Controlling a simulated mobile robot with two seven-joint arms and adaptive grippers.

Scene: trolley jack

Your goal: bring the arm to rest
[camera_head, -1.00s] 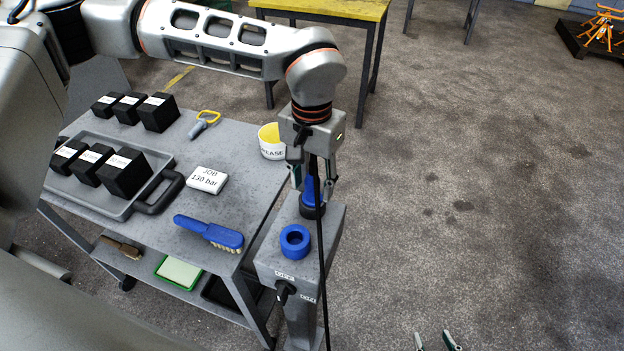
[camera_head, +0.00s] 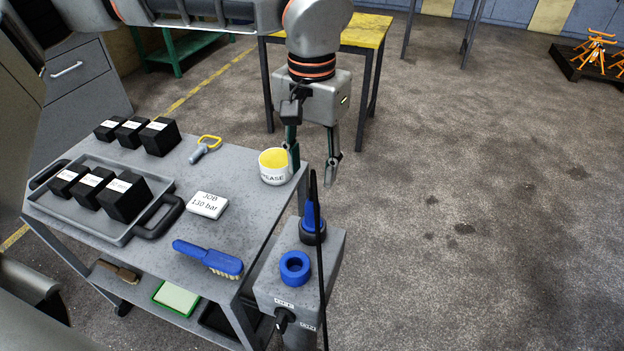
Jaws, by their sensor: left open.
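My left arm comes in from the top left. My left gripper (camera_head: 314,168) is open and empty, its fingers pointing down. It hangs above and behind the grey post (camera_head: 273,275), near the grease tub (camera_head: 274,168). The post's top carries a blue-tipped piece (camera_head: 312,219) in a dark collar and a blue ring (camera_head: 295,267). A thin black rod or hose runs up in front of the blue-tipped piece. My right gripper is not in view.
The grey trolley (camera_head: 240,205) holds a tray (camera_head: 80,217) of black blocks, more black blocks (camera_head: 160,138), a yellow-handled tool (camera_head: 204,148), a "JOB 130 bar" card (camera_head: 207,204) and a blue brush (camera_head: 208,257). A yellow table (camera_head: 366,30) stands behind.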

